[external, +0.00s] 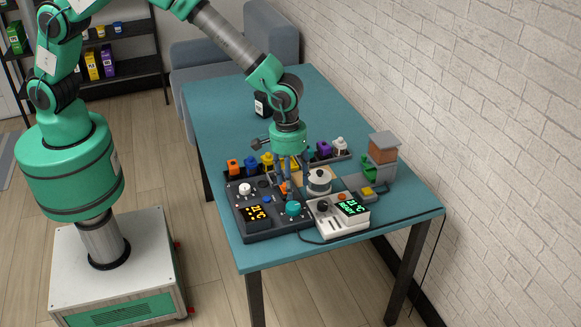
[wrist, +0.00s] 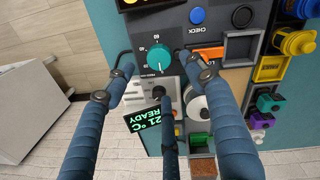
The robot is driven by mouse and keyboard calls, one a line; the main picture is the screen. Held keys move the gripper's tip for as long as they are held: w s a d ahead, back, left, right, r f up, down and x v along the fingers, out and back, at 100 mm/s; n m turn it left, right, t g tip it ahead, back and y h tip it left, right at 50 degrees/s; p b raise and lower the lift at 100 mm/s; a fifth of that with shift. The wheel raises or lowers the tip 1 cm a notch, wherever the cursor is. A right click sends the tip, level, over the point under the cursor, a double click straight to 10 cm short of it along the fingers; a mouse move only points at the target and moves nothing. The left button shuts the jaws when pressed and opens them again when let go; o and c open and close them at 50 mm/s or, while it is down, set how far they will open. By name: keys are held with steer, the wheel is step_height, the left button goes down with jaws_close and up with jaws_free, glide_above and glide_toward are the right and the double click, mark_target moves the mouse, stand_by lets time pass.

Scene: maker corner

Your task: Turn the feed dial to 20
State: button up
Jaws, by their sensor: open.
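A round teal dial (wrist: 160,57) with a number scale and a pale pointer mark sits on a dark control panel (wrist: 178,15); 60 and 80 are legible, but no feed label is. In the external view the teal dial (external: 293,208) is at the panel's front right, and a white knob (external: 245,188) is at its back left. My gripper (external: 287,186) hangs above the panel with its blue fingers pointing down. In the wrist view my gripper (wrist: 158,70) is open, with fingertips spread on either side of the teal dial and apart from it. Contact with the dial is not visible.
A light grey unit (external: 338,218) with a black knob and a green display reading 21 °C READY stands right of the panel. A lidded pot (external: 319,182) stands close behind. Several coloured containers (external: 266,160) line the back. The far teal tabletop (external: 225,110) is mostly clear.

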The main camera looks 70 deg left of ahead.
mark_target(295, 205)
steer(key=f, duration=0.2)
steer(key=f+b, duration=0.1)
steer(key=f, duration=0.4)
steer(key=shift+w+d+f, duration=0.15)
steer(key=shift+d+f, duration=0.1)
steer(key=shift+f, duration=0.1)
steer(key=c, duration=1.1)
steer(key=shift+c, duration=0.2)
steer(key=shift+m, duration=0.4)
steer(key=m+p, duration=0.2)
steer(key=m, duration=0.3)
steer(key=shift+w+a+r, duration=0.1)
steer(key=m+p, duration=0.1)
steer(key=m, duration=0.5)
steer(key=shift+w+g, duration=0.1)
steer(key=shift+g, duration=0.2)
